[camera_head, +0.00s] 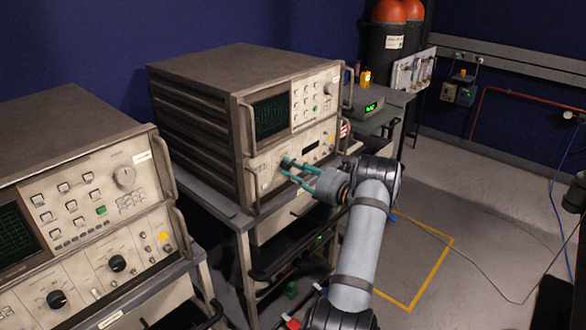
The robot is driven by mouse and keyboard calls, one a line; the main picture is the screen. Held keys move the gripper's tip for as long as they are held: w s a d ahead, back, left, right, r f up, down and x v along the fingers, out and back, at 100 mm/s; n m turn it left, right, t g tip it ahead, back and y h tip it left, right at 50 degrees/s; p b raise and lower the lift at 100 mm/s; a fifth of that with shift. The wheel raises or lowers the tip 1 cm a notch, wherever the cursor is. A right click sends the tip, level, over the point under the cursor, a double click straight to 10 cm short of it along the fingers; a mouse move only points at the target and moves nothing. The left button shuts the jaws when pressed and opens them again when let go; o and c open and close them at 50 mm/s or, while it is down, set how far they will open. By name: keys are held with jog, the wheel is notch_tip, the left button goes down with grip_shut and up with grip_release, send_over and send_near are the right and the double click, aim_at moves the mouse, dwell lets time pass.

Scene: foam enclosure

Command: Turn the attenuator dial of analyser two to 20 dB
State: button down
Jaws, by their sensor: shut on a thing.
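The farther analyser (210,75) stands on a cart in the middle of the head view, with its front panel facing right. I cannot read which analyser is number two. My gripper (285,167) reaches to the lower left part of this panel. Its teal fingers are shut on a small dark dial there. The dial is mostly hidden between the fingers, and its pointer and scale marks are too small to read.
A nearer analyser (60,125) at the left has dark dials (57,299) and a large grey knob (124,177). A small instrument with a green display (370,107) stands beyond the farther analyser. Open floor with yellow tape (432,283) lies at the right.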

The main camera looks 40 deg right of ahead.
jog(key=c, duration=1.8)
grip_release()
jog(key=shift+d+r, duration=0.15)
jog(key=shift+r, duration=0.15)
jog(key=o, duration=0.4)
jog(key=shift+f, duration=0.15)
jog(key=s+d, duration=0.2)
jog(key=s, duration=1)
jog(key=shift+w+a, duration=0.1)
jog(key=shift+w, duration=0.05)
jog(key=w, duration=0.4)
jog(key=w+a, duration=0.1)
jog(key=w, duration=0.2)
jog(key=w+a, duration=0.1)
jog(key=w, duration=0.3)
jog(key=shift+w+f, duration=0.1)
jog(key=shift+w, duration=0.25)
